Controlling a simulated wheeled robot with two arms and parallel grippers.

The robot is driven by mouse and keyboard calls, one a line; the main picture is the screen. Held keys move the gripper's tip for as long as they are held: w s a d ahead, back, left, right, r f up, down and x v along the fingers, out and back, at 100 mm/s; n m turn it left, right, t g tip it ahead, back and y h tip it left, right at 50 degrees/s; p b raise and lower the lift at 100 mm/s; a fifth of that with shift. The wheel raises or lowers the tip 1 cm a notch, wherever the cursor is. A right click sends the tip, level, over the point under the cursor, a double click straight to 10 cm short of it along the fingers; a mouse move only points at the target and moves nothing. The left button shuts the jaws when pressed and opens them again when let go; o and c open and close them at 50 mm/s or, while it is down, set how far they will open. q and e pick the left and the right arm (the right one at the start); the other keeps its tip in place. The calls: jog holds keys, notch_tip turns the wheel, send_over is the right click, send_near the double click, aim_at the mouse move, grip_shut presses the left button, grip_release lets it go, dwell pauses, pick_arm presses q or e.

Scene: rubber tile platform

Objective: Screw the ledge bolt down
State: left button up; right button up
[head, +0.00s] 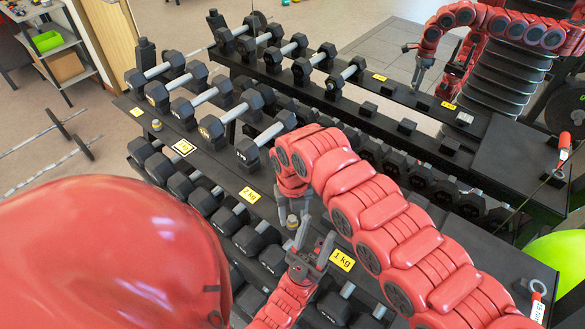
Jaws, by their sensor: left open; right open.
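A small bolt with a pale yellowish part (292,221) stands on the front ledge of the black dumbbell rack (215,165). My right arm arches in from the lower right, and its gripper (293,207) points down just above the bolt, open, with a finger on either side. Whether it touches the bolt I cannot tell. My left gripper (313,247) reaches up from below, open and empty, close to the bolt on its near right side. A similar small knob (157,125) sits farther left on the ledge. The bolt's lower part is hard to make out.
Dumbbells (253,145) line the rack's top and lower tiers, crowding the space around both grippers. Yellow weight labels (342,260) mark the ledge. A mirror behind repeats the rack and my arms. Barbells (55,130) and a shelf (55,55) are at the left, with open floor between.

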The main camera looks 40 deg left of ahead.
grip_shut()
jog(key=shift+b, duration=0.3)
jog(key=m, duration=0.7)
jog(key=shift+s+f, duration=0.1)
jog(key=m, duration=0.6)
jog(key=shift+s+f+m, duration=0.1)
jog(key=shift+s+m, duration=0.05)
jog(key=shift+m, duration=0.15)
jog(key=shift+d, duration=0.1)
